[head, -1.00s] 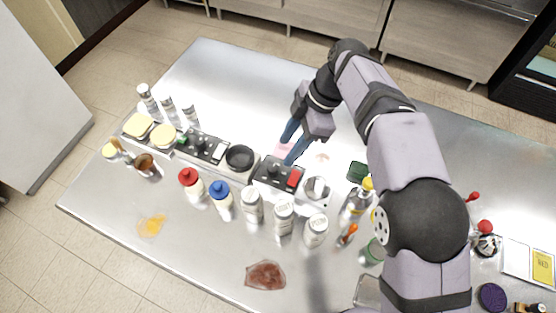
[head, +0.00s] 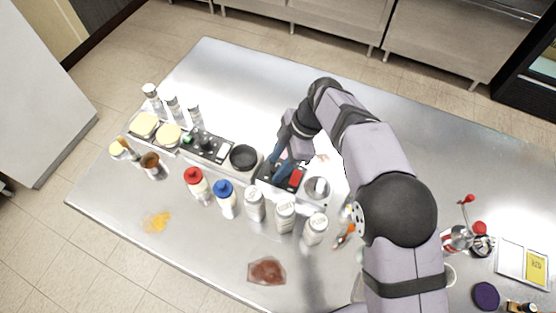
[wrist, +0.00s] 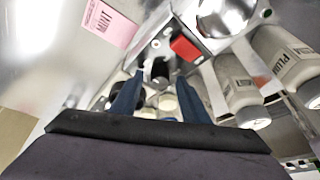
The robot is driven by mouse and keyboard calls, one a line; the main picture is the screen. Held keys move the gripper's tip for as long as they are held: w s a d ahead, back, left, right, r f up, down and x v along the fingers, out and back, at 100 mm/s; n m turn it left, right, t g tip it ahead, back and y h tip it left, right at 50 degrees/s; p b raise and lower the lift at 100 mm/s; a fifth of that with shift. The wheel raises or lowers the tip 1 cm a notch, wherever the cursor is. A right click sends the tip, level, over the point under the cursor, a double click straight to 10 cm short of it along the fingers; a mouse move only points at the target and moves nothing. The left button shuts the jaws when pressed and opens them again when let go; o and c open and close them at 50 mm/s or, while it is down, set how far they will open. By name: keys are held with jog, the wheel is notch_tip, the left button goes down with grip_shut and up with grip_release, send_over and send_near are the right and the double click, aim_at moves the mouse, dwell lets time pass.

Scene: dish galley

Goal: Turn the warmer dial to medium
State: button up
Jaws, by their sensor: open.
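Two dark control panels with knobs stand in the row of equipment, and I cannot read which is the warmer's. The right panel has a red switch (head: 297,179), which also shows in the wrist view (wrist: 186,47). My gripper (head: 278,174) is down at this panel, its two blue fingers apart. In the wrist view a dark knob (wrist: 160,68) shows between the fingertips; I cannot tell whether they touch it. In the head view the fingers mostly hide this knob, and its setting is not readable. The left panel (head: 208,146) has its own black knob and a green switch (head: 188,139).
A black pan (head: 243,157) sits between the panels, and a round metal pot (head: 317,187) is right of the red switch. Several bottles, including a red-capped one (head: 195,182) and a blue-capped one (head: 225,196), line the front. A pink ticket (wrist: 110,22) lies behind.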

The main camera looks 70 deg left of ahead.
jog(key=c, duration=1)
